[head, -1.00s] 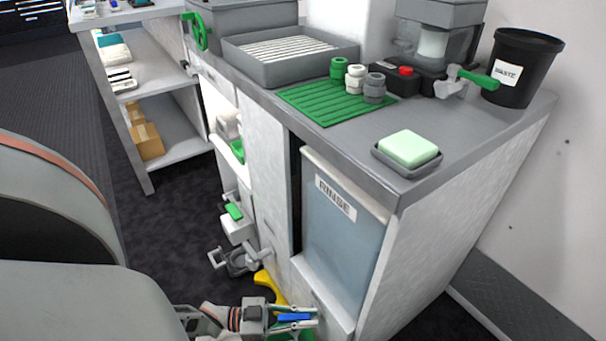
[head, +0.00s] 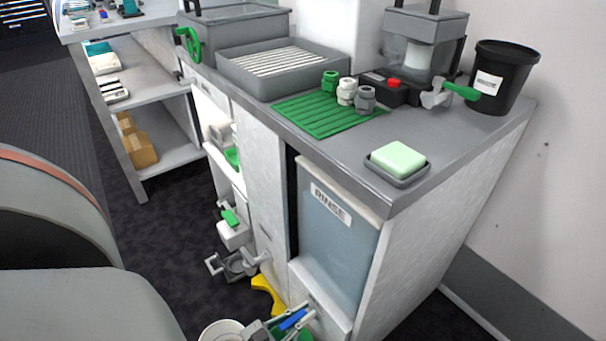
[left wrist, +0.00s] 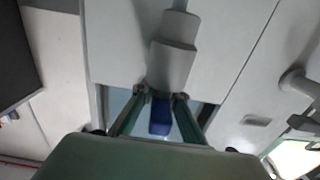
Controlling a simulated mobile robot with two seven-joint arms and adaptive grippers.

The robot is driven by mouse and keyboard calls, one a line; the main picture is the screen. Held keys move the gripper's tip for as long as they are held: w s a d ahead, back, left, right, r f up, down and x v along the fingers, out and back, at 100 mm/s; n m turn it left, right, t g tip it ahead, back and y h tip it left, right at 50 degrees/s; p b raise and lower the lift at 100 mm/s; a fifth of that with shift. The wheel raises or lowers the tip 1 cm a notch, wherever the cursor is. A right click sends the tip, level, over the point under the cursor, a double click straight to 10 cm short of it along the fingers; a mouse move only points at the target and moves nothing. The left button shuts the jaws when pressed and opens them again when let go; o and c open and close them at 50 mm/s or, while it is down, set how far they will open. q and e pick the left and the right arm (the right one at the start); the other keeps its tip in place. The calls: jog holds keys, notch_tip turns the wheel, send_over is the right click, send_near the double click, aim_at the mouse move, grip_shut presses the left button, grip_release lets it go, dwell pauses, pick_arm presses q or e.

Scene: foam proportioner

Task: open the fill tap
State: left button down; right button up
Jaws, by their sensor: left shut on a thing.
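My left gripper (head: 305,316) is at the bottom of the head view, low beside the cabinet front under the "RINSE" panel. It is shut on a blue handle (head: 292,320), which is tilted up to the right. In the left wrist view the fingertips (left wrist: 159,98) close on both sides of the blue handle (left wrist: 160,118). A pale grey cylindrical tap body (left wrist: 171,58) meets the handle there; I take this to be the fill tap. In the head view the tap body cannot be made out behind the gripper. My right gripper is not in view.
The "RINSE" panel (head: 338,250) is just above the gripper. A yellow part (head: 267,290) and a grey holder (head: 236,264) stick out to its left. A green mat (head: 322,116), soap dish (head: 397,164) and black bin (head: 502,78) are on the counter.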

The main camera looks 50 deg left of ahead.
pick_arm(q)
jog(key=shift+a, duration=0.1)
jog(key=c, duration=2)
grip_release()
jog(key=shift+s, duration=0.15)
jog(key=s, duration=1.1)
jog(key=shift+s+a, duration=0.35)
